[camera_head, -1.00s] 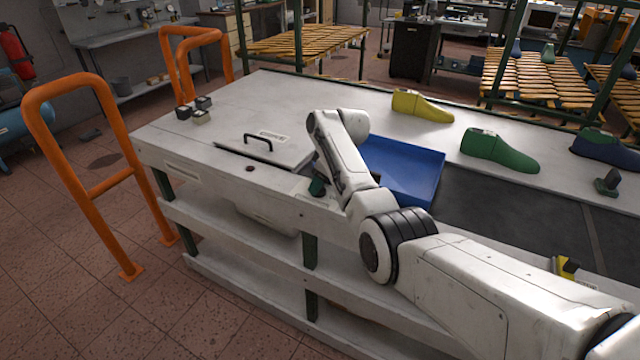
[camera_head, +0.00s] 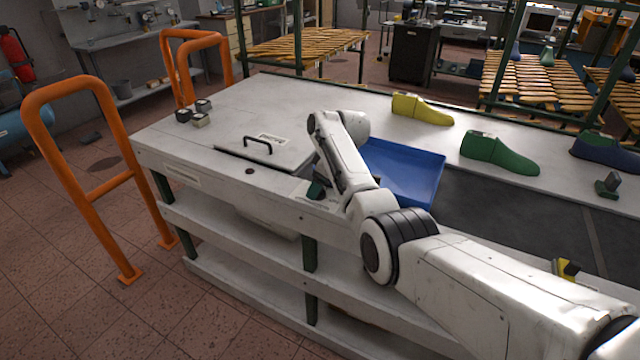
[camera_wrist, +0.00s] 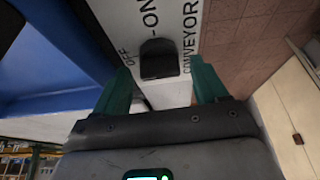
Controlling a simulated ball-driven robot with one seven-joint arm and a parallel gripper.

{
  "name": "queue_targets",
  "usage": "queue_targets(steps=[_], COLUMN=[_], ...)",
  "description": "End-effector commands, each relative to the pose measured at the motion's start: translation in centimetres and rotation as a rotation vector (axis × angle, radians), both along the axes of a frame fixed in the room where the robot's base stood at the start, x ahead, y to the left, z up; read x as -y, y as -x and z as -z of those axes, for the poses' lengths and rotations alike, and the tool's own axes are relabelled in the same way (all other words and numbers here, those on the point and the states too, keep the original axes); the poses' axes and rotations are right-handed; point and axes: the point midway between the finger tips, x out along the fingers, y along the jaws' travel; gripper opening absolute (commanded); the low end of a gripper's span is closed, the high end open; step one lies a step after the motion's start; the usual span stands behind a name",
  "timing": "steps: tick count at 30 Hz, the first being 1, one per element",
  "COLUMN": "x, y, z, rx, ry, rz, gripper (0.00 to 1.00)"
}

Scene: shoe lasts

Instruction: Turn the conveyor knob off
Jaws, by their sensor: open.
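The black conveyor knob (camera_wrist: 159,60) sits on a white panel in the wrist view, beside printed OFF, ON and CONVEYOR labels. I cannot tell which mark it points to. My gripper (camera_wrist: 161,66) is open, with one green finger on each side of the knob. The knob lies between the fingertips, with gaps visible on both sides. In the head view one dark green finger (camera_head: 316,189) shows at the bench's front edge; my arm hides the knob there.
A blue tray (camera_head: 425,188) is behind my arm, beside the dark conveyor belt (camera_head: 500,208). A handled lid (camera_head: 285,152) lies to the left. Yellow (camera_head: 422,107), green (camera_head: 500,151) and navy (camera_head: 606,148) lasts stand along the back. A yellow-and-black object (camera_head: 566,268) is at the front right.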

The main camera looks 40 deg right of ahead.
Motion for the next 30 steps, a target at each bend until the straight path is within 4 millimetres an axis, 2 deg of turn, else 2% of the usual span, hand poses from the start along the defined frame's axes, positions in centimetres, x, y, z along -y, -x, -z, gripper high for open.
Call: queue_targets(steps=[8,13,21,25,30], x=[0.1,0.5,1.1,1.4,1.5], y=[0.2,1.1,2.9,3.5,3.8], z=[-0.7,-2.9,-7.6,-9.0,-9.9], rx=[0.001,0.003,0.003,0.001,0.0], ry=[0.0,0.0,0.001,0.001,0.0], rz=[0.001,0.002,0.0,0.0,0.0], gripper=[0.72,0.72,0.72,0.72,0.72])
